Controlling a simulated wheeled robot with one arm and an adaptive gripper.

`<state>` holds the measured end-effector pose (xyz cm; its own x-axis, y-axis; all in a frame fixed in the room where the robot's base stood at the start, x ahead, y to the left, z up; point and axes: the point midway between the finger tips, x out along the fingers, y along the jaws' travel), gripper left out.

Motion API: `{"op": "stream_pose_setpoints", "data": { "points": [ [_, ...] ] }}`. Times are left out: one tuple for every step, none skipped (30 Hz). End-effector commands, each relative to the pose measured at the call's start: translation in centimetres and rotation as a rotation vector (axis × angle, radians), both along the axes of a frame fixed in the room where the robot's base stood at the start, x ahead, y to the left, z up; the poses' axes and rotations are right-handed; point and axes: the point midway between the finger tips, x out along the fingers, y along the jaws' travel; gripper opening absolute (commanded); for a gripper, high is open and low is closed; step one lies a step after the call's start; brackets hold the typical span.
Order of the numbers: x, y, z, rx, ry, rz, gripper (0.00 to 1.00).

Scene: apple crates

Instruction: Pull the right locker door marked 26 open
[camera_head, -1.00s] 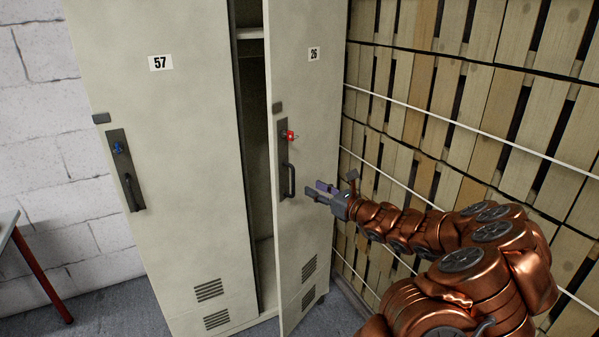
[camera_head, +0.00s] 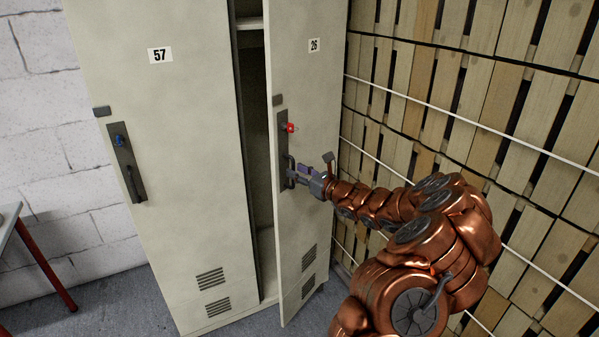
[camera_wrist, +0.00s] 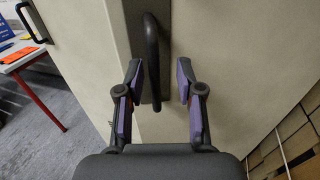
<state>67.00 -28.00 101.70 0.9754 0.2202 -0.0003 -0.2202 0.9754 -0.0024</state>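The right locker door marked 26 (camera_head: 311,90) stands ajar, with a dark gap between it and the left door. Its dark handle (camera_wrist: 152,60) is a vertical bar below a red key knob (camera_head: 290,128). My gripper (camera_head: 291,171) is at the handle in the head view. In the wrist view my gripper (camera_wrist: 157,82) is open, with one purple-padded finger on each side of the handle's lower part. The left finger is close to the bar and the right finger is clearly apart from it. Whether the left finger touches the bar cannot be told.
The left locker door marked 57 (camera_head: 160,110) is shut, with its own handle (camera_head: 132,182). Stacked wooden crates (camera_head: 470,90) stand close on the right. A table (camera_head: 8,222) with a red leg is at the far left. Grey floor shows in front.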

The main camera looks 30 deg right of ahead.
Motion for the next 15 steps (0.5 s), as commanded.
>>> {"op": "stream_pose_setpoints", "data": {
  "points": [
    [0.00,0.01,0.00,0.000,0.000,0.000,0.37],
    [0.00,0.01,0.00,0.000,0.000,0.000,0.37],
    [-0.01,0.01,0.01,0.000,0.000,0.000,0.37],
    [-0.01,0.01,0.01,0.000,0.000,0.000,0.37],
    [-0.01,0.01,0.00,0.000,0.000,0.000,0.35],
    [-0.02,0.01,0.01,0.000,0.000,0.000,0.30],
    [-0.02,0.01,0.01,0.000,0.000,0.000,0.27],
    [-0.02,0.01,0.01,0.000,0.000,0.000,0.24],
    [-0.02,0.01,0.01,0.000,0.000,0.000,0.20],
    [-0.03,0.00,0.01,0.000,0.000,0.000,0.17],
    [-0.03,0.00,0.01,0.000,0.000,0.000,0.14],
    [-0.04,-0.02,0.02,0.000,0.000,0.000,0.10],
    [-0.04,-0.04,0.02,0.000,0.000,-0.001,0.07],
    [-0.05,-0.06,0.02,0.000,0.000,-0.001,0.03],
    [-0.06,-0.12,0.03,0.000,0.000,-0.002,0.00]
  ]
}}
